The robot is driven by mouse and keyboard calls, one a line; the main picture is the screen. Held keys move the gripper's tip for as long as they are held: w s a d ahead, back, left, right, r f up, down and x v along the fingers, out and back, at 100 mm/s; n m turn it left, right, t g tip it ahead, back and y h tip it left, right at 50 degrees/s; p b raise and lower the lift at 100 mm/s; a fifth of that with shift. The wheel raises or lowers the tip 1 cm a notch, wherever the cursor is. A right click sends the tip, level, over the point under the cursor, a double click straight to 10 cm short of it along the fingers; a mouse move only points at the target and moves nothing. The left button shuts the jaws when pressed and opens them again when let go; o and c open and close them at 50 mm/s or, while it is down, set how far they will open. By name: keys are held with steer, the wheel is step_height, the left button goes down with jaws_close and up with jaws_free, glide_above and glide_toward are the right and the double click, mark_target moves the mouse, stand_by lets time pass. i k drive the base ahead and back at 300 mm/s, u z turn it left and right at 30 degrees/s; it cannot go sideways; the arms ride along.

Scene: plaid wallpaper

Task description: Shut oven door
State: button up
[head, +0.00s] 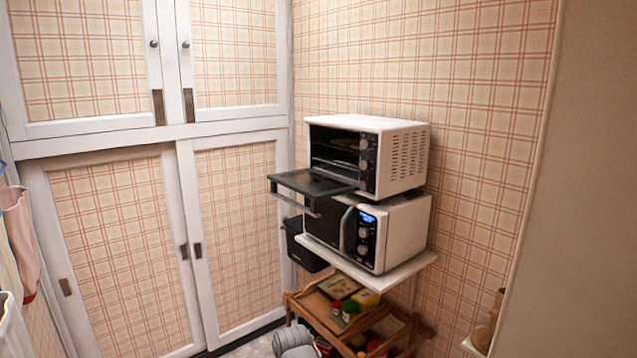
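The oven (404,158) is a white countertop oven with a dark interior, stacked on top of a white microwave. Its dark door (312,184) is open, folded down to about horizontal and sticking out toward the left front. A light handle bar (295,203) runs along the door's outer edge. Racks show inside the open cavity, and knobs line the right side of the front. My gripper is not in view; a grey rounded part at the bottom edge looks like my arm.
The microwave (405,232) stands on a white shelf (403,272), its front partly behind the oven door. Below is a wooden cart (340,335) with jars and boxes. A black bin (305,250) is behind. White-framed plaid cupboards (110,230) fill the left. Cloths hang at far left.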

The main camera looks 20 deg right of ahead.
mark_target(308, 178)
steer(key=z, duration=0.2)
steer(key=i, duration=0.95)
steer(key=z, duration=0.25)
